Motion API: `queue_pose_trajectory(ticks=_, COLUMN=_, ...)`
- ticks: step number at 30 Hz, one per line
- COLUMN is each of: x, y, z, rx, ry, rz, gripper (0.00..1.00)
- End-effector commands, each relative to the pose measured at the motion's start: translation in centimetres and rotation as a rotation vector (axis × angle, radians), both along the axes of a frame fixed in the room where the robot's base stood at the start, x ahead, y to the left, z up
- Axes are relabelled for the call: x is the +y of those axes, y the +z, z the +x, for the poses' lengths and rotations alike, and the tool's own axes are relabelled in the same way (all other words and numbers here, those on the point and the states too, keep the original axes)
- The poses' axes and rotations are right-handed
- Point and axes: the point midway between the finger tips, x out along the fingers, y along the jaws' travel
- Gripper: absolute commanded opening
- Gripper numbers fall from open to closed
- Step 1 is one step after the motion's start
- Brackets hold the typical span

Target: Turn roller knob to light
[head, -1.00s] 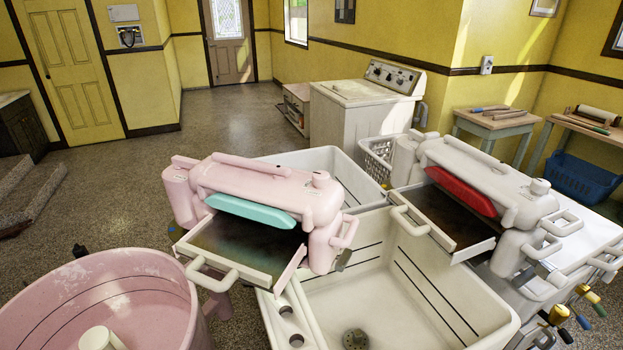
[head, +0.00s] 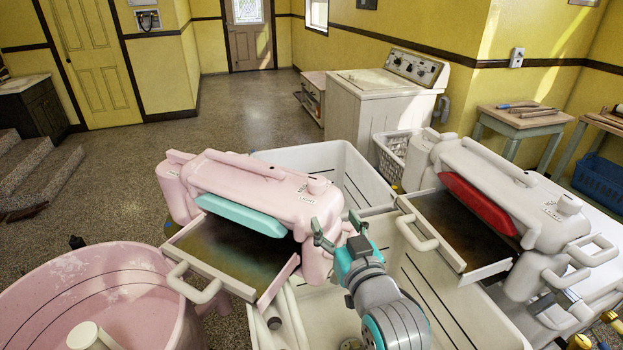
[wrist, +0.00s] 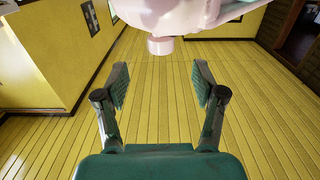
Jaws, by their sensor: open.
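The pink wringer head (head: 245,185) stands over the tubs, with a round pink knob (head: 318,185) on top at its right end. My gripper (head: 338,226) is open and empty, just in front of the wringer's right end and lower in the picture than the knob. In the wrist view my gripper (wrist: 204,82) has its two fingers apart with nothing between them. A round pink knob-like part (wrist: 160,46) on a pale pink body (wrist: 185,15) lies beyond the fingertips, roughly centred, apart from them.
A white wringer (head: 500,180) with its own top knob (head: 570,204) stands to the right. A pink tub (head: 100,275) is at lower left. White rinse tubs (head: 440,295) lie beneath my arm. The pink wringer's drain tray (head: 195,290) juts forward.

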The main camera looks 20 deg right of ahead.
Motion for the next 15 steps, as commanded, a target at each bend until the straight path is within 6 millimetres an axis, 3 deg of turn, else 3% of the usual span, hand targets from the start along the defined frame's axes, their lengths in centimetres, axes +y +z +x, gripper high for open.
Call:
queue_pose_trajectory(ticks=3, x=0.0, y=1.4, z=0.7, rx=-0.008, ry=0.000, rz=0.000, gripper=0.69)
queue_pose_trajectory(ticks=8, x=0.0, y=1.8, z=1.4, rx=-0.008, ry=0.000, rz=0.000, gripper=0.69)
queue_pose_trajectory(ticks=15, x=0.0, y=1.8, z=4.8, rx=-0.008, ry=0.000, rz=0.000, gripper=0.69)
